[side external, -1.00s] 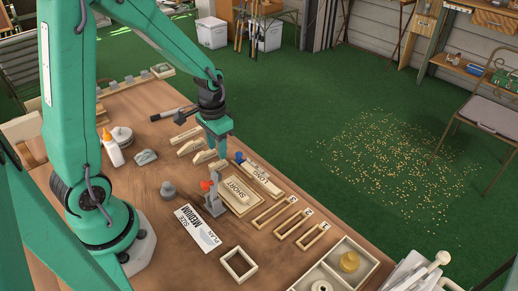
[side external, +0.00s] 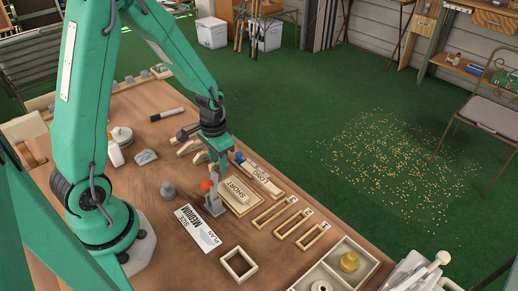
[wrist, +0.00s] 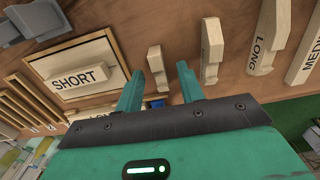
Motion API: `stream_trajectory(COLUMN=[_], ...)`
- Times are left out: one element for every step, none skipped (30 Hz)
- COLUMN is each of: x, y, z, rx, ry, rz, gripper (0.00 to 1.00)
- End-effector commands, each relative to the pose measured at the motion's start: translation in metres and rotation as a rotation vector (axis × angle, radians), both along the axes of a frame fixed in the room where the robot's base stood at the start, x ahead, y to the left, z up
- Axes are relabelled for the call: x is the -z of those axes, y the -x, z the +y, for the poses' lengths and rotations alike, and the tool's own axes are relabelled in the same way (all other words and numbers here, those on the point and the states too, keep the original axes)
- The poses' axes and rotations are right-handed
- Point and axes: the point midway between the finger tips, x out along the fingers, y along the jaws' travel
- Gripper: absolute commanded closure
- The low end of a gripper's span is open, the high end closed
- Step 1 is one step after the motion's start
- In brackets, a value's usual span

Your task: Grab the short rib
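Several pale wooden ribs (side external: 188,147) lie on the brown table, partly hidden behind my gripper (side external: 217,160) in the side view. In the wrist view a small pale rib (wrist: 154,54) lies ahead, in line with the gap between the fingers of my gripper (wrist: 160,72). A longer unlabelled rib (wrist: 212,45) lies to its right, then pieces marked LONG (wrist: 264,42) and MEDI, cut off by the frame (wrist: 303,55). The small rib shows no readable label. My gripper is open, and nothing shows held in it. Contact with the rib cannot be told.
A board marked SHORT (side external: 235,208) and a tray marked LONG (side external: 275,190) sit close by. A grey stand with an orange top (side external: 213,202) is near the SHORT board. A PLAN MEDIUM card (side external: 198,228), empty frames (side external: 238,266) and a divided tray (side external: 335,264) lie nearer.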

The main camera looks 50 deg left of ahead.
Motion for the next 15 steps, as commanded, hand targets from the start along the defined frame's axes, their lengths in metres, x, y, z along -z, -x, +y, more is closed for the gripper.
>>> stream_trajectory(x=[0.0000, -0.0001, -0.0001, -0.0001, -0.0002, -0.0002, -0.0002, -0.0002, -0.0003, -0.0003, -0.0003, -0.0003, -0.0004, -0.0004, -0.0004], y=[0.0000, 0.0000, 0.0000, 0.0000, 0.0000, 0.0000, 0.0000, 0.0000, -0.0001, -0.0001, -0.0001, -0.0001, -0.0001, -0.0001, -0.0001], z=[0.0000, 0.0000, -0.0001, 0.0000, 0.0000, 0.0000, 0.0000, 0.0000, 0.0000, 0.0000, 0.0000, 0.0000, 0.0000, 0.0000, 0.0000], rx=[0.000, 0.000, 0.000, 0.000, 0.000, 0.000, 0.000, 0.000, 0.000, 0.000, 0.000, 0.000, 0.000, 0.000, 0.000], ry=[0.000, 0.000, 0.000, 0.000, 0.000, 0.000, 0.000, 0.000, 0.000, 0.000, 0.000, 0.000, 0.000, 0.000, 0.000], rz=[0.000, 0.000, 0.000, 0.000, 0.000, 0.000, 0.000, 0.000, 0.000, 0.000, 0.000, 0.000, 0.000, 0.000, 0.000], gripper=[0.62, 0.62, 0.62, 0.62, 0.62, 0.62, 0.62, 0.62, 0.62, 0.62, 0.62, 0.66, 0.72, 0.78, 0.85])
